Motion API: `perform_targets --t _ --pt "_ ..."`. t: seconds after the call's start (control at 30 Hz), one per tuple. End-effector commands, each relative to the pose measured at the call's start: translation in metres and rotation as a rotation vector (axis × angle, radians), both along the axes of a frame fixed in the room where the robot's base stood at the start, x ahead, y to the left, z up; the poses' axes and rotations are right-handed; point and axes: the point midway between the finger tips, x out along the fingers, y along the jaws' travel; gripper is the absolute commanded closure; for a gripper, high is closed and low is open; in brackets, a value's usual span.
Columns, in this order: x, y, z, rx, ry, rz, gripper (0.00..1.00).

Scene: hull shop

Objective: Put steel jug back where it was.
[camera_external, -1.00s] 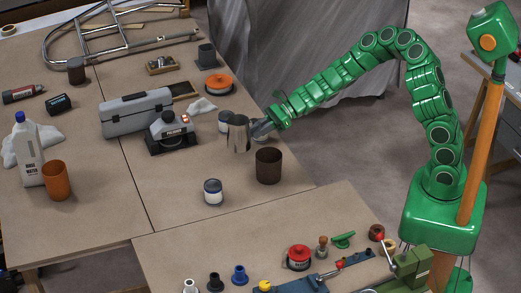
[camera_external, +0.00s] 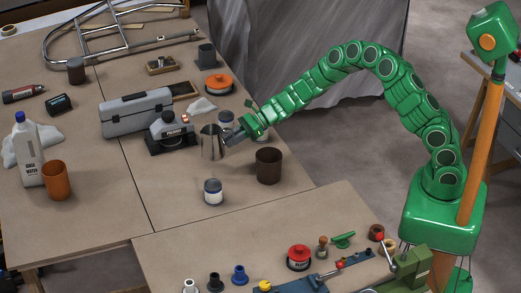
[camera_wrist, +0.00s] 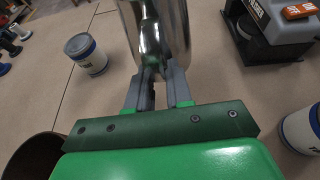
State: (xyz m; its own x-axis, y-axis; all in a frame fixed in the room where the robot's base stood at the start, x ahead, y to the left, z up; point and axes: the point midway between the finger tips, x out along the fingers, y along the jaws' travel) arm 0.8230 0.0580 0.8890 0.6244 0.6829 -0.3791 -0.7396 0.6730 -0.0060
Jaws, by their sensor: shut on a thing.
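The steel jug (camera_external: 211,143) is a shiny metal vessel, upright at the end of my arm in the external view. My gripper (camera_external: 232,136) is shut on its right side. In the wrist view the jug (camera_wrist: 157,30) fills the top middle, between the fingertips of my gripper (camera_wrist: 155,80). The jug is at or just above the tabletop; I cannot tell whether its base touches.
The grey polisher (camera_external: 170,132) stands close left of the jug. A brown cup (camera_external: 268,166) is to its right, a blue-and-white tin (camera_external: 213,191) in front, another tin (camera_external: 226,119) behind. A white rag (camera_external: 203,105) lies behind. Bare tabletop (camera_external: 165,190) shows front left.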

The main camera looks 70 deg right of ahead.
Motion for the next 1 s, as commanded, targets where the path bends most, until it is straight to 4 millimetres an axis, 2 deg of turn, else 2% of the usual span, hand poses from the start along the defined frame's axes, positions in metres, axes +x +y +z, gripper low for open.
perform_targets --t 0.2,0.67,0.9,1.0 --pt "0.012 0.002 -0.018 -0.001 0.003 0.003 1.00" --pt "0.024 0.003 -0.029 -0.001 -0.001 0.003 1.00" --pt "0.023 0.002 -0.056 -0.001 0.003 0.001 1.00" --pt "0.023 0.002 -0.059 0.000 0.001 0.001 1.00"
